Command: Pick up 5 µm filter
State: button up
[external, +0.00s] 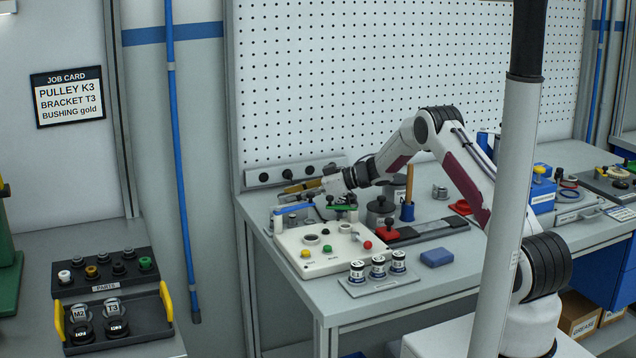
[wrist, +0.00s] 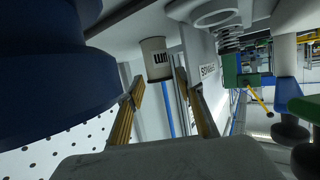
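My gripper (external: 301,188) reaches left over the back left of the bench in the external view. In the wrist view its two tan fingers (wrist: 159,88) are spread apart, with nothing held between them. A small whitish cylinder with a dark mark (wrist: 154,58) shows beyond the fingertips, between them in the picture; its label is not fully readable. A white cylinder (external: 278,223) stands at the panel's left end in the external view, probably the same one. Which item is the 5 µm filter I cannot tell.
A white panel (external: 322,262) with coloured buttons lies below my gripper. Three dark-and-white labelled jars (external: 378,268) stand on a small plate in front. A pegboard (external: 330,80) rises behind. A large dark blue round object (wrist: 50,85) fills the wrist view's left.

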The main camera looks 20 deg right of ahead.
jog(key=shift+w+a+f, duration=0.1)
jog(key=shift+w+a, duration=0.1)
jog(key=shift+a, duration=0.05)
dwell(0.3)
jog(key=c, duration=0.7)
jog(key=shift+r, duration=5)
